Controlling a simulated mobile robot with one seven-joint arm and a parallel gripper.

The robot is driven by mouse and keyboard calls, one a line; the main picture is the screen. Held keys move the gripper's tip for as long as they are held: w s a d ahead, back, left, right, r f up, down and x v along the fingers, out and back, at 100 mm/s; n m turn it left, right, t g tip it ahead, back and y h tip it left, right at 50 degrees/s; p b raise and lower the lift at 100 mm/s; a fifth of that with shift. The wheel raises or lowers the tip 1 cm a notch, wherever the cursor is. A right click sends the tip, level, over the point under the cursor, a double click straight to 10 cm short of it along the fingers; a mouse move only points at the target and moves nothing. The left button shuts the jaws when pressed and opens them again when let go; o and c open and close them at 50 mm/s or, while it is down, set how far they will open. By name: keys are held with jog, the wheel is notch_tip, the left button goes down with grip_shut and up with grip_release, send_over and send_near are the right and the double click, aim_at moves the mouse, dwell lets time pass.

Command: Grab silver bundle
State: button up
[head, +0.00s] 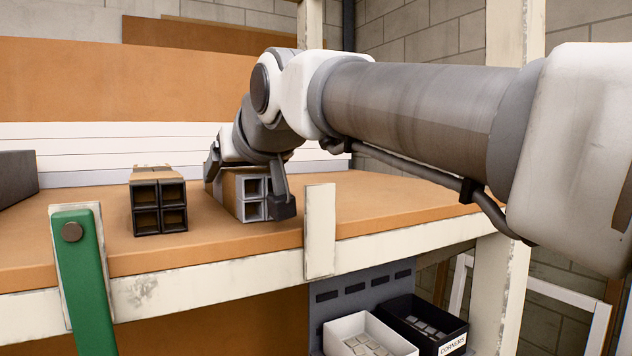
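The silver bundle (249,210) is a stack of square tubes, open ends facing me, with a tan wrap on top. It lies on the wooden shelf (385,207) in the head view. My gripper (247,182) reaches down over it with its fingers spread. One finger is at the bundle's upper left, and the other hangs in front of its right side, hiding part of the right tubes. I cannot see whether either finger touches it.
A dark bundle of square tubes (158,207) stands just left of the silver one. A white upright plate (320,230) rises at the shelf's front edge, right of the gripper. A green bar (82,280) stands at front left. Small bins (425,322) sit below.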

grip_shut()
jog(key=shift+r, duration=0.1)
dwell(0.3)
